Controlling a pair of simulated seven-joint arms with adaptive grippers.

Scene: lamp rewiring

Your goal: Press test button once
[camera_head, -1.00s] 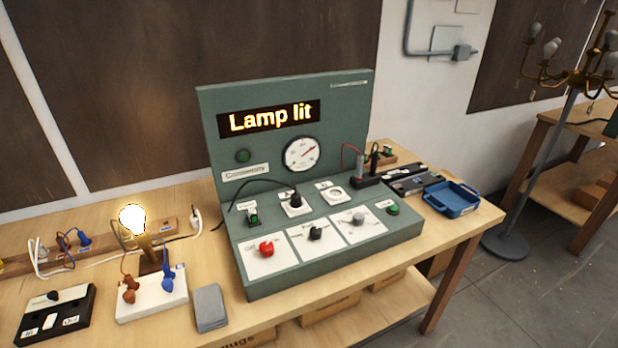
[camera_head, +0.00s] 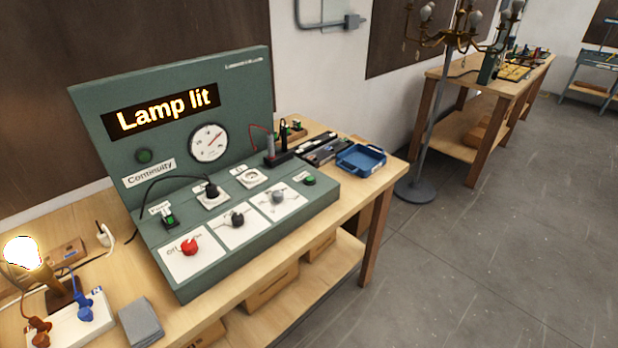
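The green test panel (camera_head: 255,72) stands on the wooden bench, and its display (camera_head: 163,110) reads "Lamp lit". A round green button (camera_head: 309,180) sits at the right end of the sloped face; its label is too small to read. A red knob (camera_head: 189,246), a black knob (camera_head: 237,219) and a grey knob (camera_head: 278,196) sit on white plates along the front. A green switch (camera_head: 169,218) is at the left of the face. The lamp bulb (camera_head: 21,252) glows at the far left. Neither gripper is in view.
A blue tray (camera_head: 361,159) and a black case (camera_head: 325,150) lie right of the panel. A grey block (camera_head: 141,322) lies at the bench front. A chandelier stand (camera_head: 416,187) and a second bench (camera_head: 470,88) stand beyond. The floor at right is clear.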

